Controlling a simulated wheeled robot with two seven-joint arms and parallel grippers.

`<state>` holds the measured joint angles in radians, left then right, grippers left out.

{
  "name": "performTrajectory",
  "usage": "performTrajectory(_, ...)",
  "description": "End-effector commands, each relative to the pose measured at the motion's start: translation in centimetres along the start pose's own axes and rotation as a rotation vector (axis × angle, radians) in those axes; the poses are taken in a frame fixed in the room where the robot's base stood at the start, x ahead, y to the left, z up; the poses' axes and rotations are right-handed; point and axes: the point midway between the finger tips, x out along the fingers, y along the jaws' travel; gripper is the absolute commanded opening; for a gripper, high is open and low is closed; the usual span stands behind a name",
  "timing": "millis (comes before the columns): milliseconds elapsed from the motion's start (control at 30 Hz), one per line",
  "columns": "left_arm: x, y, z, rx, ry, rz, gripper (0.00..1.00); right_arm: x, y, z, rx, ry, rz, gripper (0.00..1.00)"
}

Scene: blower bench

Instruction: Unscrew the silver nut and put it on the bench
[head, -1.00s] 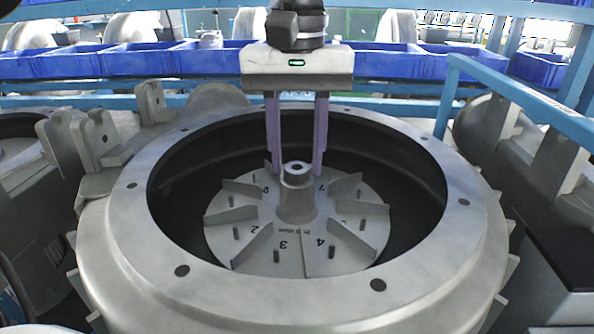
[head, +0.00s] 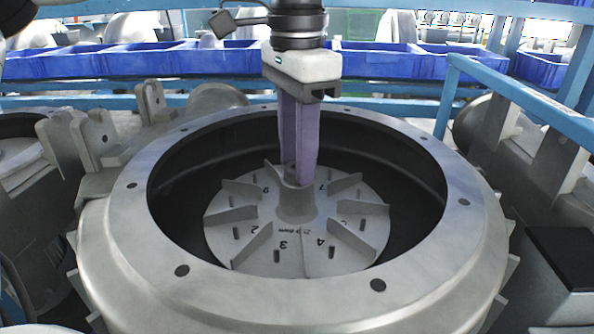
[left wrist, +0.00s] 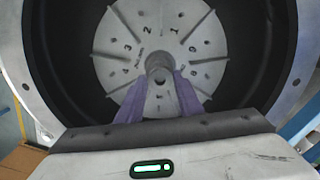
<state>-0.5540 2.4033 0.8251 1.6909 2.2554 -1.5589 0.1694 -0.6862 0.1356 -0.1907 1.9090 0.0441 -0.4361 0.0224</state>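The blower's vaned wheel (head: 260,240) lies inside a round grey housing, with its raised hub (head: 296,206) at the centre. The silver nut at the hub top is hidden behind my fingers in the head view. My left gripper (head: 299,180) points down over the hub, with its purple fingertips at the height of the hub top. In the left wrist view the fingers (left wrist: 161,84) flank the hub (left wrist: 159,62). I cannot tell whether they touch the nut or stand slightly apart from it. My right gripper is not in view.
The broad housing rim (head: 130,235) surrounds the wheel, with a deep dark gap between them. Blue bins (head: 140,60) line the back. A blue rail (head: 520,95) crosses at the right. Metal brackets (head: 95,135) stand at the left.

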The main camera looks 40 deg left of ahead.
Motion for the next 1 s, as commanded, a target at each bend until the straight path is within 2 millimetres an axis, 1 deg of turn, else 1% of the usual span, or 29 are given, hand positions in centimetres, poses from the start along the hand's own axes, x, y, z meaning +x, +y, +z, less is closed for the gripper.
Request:
performTrajectory(33, 0.00, 0.00, 0.00, -0.001, 0.000, 0.000, 0.24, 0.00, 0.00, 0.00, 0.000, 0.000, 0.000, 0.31)
performTrajectory(100, 0.00, 0.00, 0.00, -0.001, 0.000, 0.000, 0.12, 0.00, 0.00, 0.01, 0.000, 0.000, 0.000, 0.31)
performTrajectory(167, 0.01, 0.00, 0.00, -0.001, 0.000, 0.000, 0.03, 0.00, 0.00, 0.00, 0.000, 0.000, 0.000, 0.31)
performTrajectory(300, 0.00, 0.00, 0.00, -0.010, 0.000, -0.001, 0.03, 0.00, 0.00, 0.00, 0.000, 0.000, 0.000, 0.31)
performTrajectory(367, -0.02, -0.01, -0.01, -0.050, 0.000, -0.002, 0.03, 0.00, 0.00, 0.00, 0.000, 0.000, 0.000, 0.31)
performTrajectory(467, -0.08, 0.00, 0.01, -0.197, -0.001, -0.004, 0.03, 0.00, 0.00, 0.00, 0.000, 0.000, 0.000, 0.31)
performTrajectory(1000, -0.05, -0.02, 0.01, -1.159, 0.001, -0.002, 0.03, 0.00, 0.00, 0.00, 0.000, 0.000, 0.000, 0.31)
